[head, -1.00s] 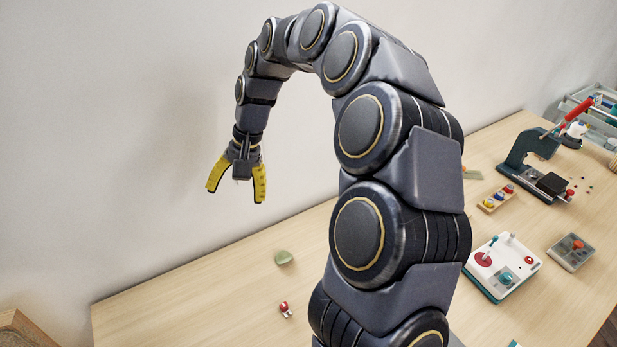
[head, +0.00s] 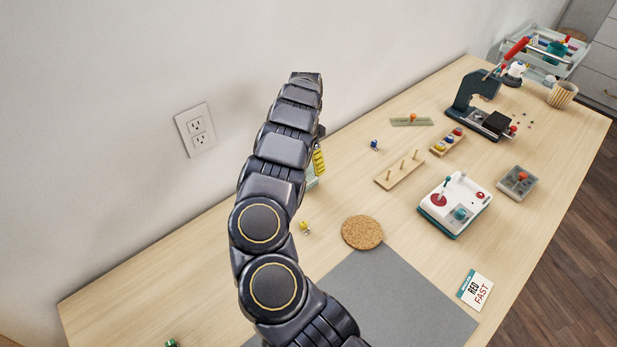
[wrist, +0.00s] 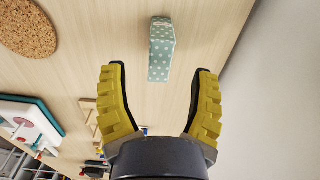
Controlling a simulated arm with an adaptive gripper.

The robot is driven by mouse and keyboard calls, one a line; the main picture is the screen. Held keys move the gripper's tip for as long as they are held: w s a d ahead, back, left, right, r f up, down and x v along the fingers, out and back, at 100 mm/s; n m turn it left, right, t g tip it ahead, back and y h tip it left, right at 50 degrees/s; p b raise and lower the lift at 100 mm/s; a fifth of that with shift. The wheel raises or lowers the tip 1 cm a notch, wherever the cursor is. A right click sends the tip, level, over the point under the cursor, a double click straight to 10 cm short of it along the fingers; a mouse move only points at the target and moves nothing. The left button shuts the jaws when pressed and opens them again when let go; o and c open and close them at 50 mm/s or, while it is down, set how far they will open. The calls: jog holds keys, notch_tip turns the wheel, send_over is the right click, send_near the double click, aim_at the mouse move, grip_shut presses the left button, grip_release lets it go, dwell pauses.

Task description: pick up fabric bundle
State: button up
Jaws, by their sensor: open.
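The fabric bundle appears to be the pale teal block with white dots (wrist: 161,50) in the wrist view. It rests on the wooden table, in line with the gap between my fingers. In the head view a sliver of pale green (head: 312,182) shows beside my arm, mostly hidden. My gripper (wrist: 160,70) is open, with its two yellow fingers spread and nothing between them. The bundle shows past the fingertips; I cannot tell the exact distance. In the head view only one yellow finger (head: 319,161) shows behind my arm.
A cork disc (head: 362,232) and a grey mat (head: 400,300) lie nearby. A wooden peg rack (head: 399,170), a small yellow item (head: 305,227) and a white-and-teal device (head: 454,203) stand around. A dark press (head: 480,105) is farther back. The wall is close on the left.

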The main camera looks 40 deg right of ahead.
aim_at(309, 169)
notch_tip(309, 169, down, 5)
jog(key=c, duration=1)
